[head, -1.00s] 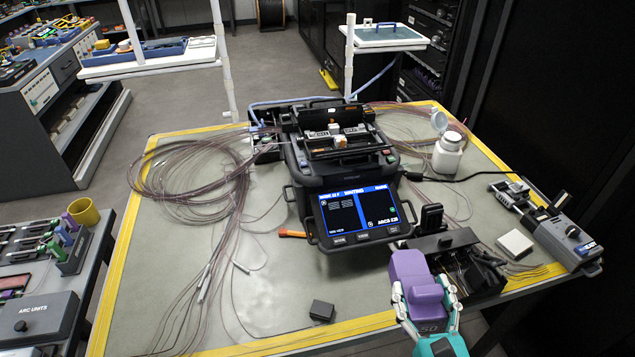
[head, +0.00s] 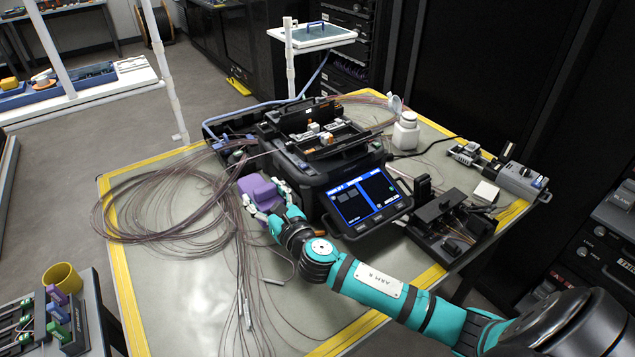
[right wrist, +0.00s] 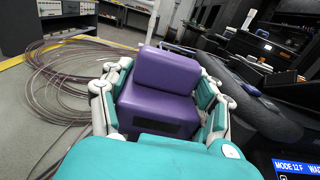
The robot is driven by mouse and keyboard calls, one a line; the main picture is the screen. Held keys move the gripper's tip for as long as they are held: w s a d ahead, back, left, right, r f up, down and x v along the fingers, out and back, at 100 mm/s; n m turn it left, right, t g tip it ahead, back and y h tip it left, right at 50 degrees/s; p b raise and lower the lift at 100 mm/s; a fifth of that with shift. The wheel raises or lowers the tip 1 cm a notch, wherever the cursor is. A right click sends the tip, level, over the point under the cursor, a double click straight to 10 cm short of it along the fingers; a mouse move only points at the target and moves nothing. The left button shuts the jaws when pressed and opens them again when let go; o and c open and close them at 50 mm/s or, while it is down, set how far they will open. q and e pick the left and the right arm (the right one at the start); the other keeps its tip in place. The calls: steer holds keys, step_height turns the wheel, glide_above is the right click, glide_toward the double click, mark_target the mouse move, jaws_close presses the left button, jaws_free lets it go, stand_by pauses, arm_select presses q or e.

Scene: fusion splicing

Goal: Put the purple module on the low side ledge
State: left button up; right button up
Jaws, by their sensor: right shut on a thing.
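The purple module (head: 256,188) is a blocky, stepped piece held above the table, left of the splicer. My right gripper (head: 265,200) is shut on it, with a finger on each side. In the right wrist view the module (right wrist: 158,92) sits between the fingers of the gripper (right wrist: 160,105), its raised block at the far end. A white ledge (head: 90,98) on white posts is at the far left, past the table edge, with blue trays and small parts on it. A second white shelf (head: 318,42) stands at the back and looks higher. My left gripper is out of view.
The splicer (head: 365,200) with its lit screen is right of my gripper. Loose fibre coils (head: 160,212) cover the table's left part. A white bottle (head: 405,132) stands behind. A yellow cup (head: 62,280) is on the lower-left bench. The front of the table is mostly clear.

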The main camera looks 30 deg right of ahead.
steer(key=shift+w+d, duration=0.2)
steer(key=shift+w, duration=0.35)
steer(key=shift+w+d, duration=0.2)
steer(key=shift+w, duration=0.3)
step_height(320, 180, down, 4)
steer(key=shift+f+b, duration=0.2)
steer(key=shift+b, duration=1)
step_height(320, 180, down, 4)
steer(key=shift+f+b, duration=0.25)
steer(key=shift+b, duration=0.95)
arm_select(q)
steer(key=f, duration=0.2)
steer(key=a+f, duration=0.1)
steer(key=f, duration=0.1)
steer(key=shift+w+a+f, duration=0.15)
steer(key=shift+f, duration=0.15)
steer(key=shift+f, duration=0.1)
arm_select(e)
steer(key=o, duration=1.4)
steer(key=shift+f, duration=0.15)
steer(key=shift+c, duration=0.2)
